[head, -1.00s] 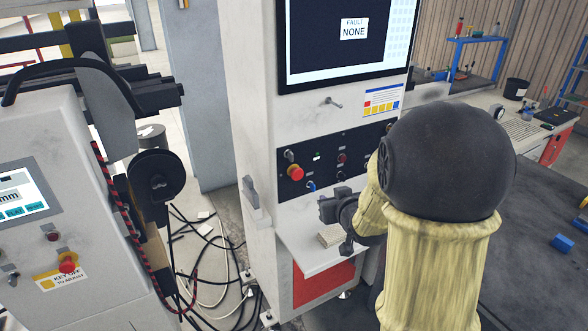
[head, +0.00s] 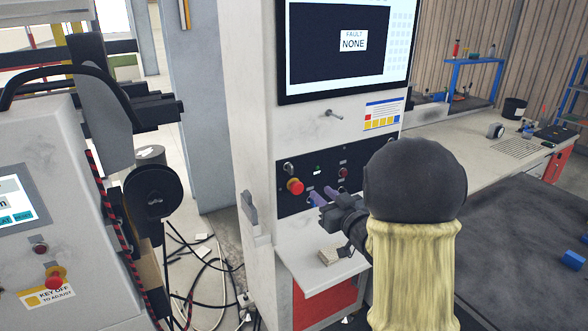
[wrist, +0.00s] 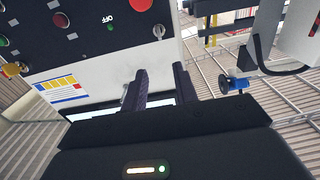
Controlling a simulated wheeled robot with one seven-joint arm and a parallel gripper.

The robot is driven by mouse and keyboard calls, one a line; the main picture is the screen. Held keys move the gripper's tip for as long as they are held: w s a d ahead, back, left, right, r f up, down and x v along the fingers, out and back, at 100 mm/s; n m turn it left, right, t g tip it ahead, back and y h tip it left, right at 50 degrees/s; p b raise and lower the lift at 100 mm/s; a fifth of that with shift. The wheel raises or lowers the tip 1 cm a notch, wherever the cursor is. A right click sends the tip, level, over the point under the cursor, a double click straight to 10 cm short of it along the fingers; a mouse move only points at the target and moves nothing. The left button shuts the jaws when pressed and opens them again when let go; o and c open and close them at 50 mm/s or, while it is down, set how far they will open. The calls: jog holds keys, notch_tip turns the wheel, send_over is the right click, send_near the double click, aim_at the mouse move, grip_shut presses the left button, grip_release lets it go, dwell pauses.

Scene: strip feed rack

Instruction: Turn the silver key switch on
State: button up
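The silver key switch (head: 288,168) is at the upper left of the dark panel under the screen, above a red mushroom button (head: 295,186). In the wrist view, which is turned nearly upside down, the key switch (wrist: 158,32) sits at the panel's right end, beyond my fingertips and apart from them. Its exact angle is too small to read. My gripper (head: 323,195) is in front of the panel, right of and below the key switch. In the wrist view my gripper (wrist: 161,82) has its two purple fingers apart with nothing between them.
The screen (head: 345,45) reads FAULT NONE. A small green light (head: 318,168) and other buttons share the panel. A shelf (head: 315,268) juts out below it. A grey handle (head: 248,200) is on the cabinet's left side. Another machine (head: 60,170) stands at left, with cables on the floor between.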

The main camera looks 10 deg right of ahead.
aim_at(292, 167)
jog(key=p+x, duration=0.4)
jog(key=x, duration=1.1)
jog(key=shift+a, duration=0.15)
jog(key=shift+w, duration=0.6)
jog(key=shift+a+f, duration=0.1)
grip_shut()
